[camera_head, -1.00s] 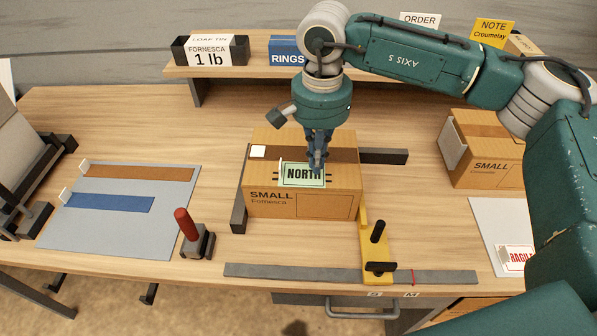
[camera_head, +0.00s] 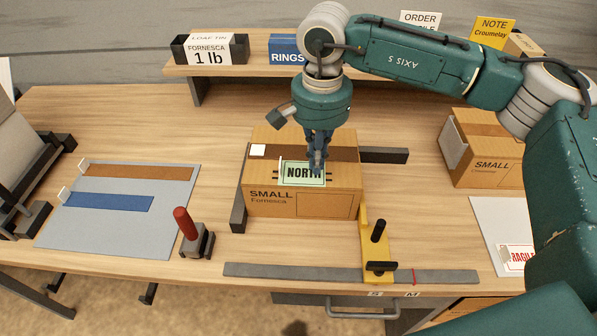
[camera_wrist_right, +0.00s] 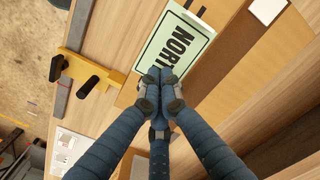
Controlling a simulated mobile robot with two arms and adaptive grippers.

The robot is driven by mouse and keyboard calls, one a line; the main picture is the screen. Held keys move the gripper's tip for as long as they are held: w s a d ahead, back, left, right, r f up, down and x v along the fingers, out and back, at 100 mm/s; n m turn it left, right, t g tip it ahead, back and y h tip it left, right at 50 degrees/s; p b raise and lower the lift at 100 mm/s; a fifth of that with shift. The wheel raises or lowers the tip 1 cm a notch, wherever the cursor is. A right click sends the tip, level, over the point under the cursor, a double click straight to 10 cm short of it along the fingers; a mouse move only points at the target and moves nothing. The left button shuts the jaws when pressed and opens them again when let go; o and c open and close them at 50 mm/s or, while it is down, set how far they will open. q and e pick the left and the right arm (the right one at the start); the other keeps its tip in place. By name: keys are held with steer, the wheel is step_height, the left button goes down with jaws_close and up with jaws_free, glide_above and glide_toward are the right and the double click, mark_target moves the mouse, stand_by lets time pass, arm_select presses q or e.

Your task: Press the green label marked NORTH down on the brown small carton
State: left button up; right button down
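The brown small carton (camera_head: 262,207) stands closed on the table in the middle of the head view, marked SMALL. The green label marked NORTH (camera_head: 297,174) lies on its top face, and it also shows in the right wrist view (camera_wrist_right: 164,50). My right gripper (camera_head: 317,166) is over the label's right part, fingers pointing down. In the right wrist view its fingers (camera_wrist_right: 159,76) are closed together at the label's edge, with nothing seen between them. I cannot tell whether the tips touch the label. My left gripper is in no view.
Dark guide bars (camera_head: 385,156) and a yellow stop (camera_head: 373,247) stand around the carton. A red-handled tool (camera_head: 186,224) stands to the left, beside a grey mat (camera_head: 119,237) with strips. Another small carton (camera_head: 487,167) is at the right.

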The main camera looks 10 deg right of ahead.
steer(key=shift+f+b, duration=0.6)
steer(key=shift+f, duration=0.15)
steer(key=shift+r, duration=0.2)
step_height(320, 180, up, 8)
steer(key=p, duration=0.4)
steer(key=shift+f, duration=0.15)
stand_by(0.5)
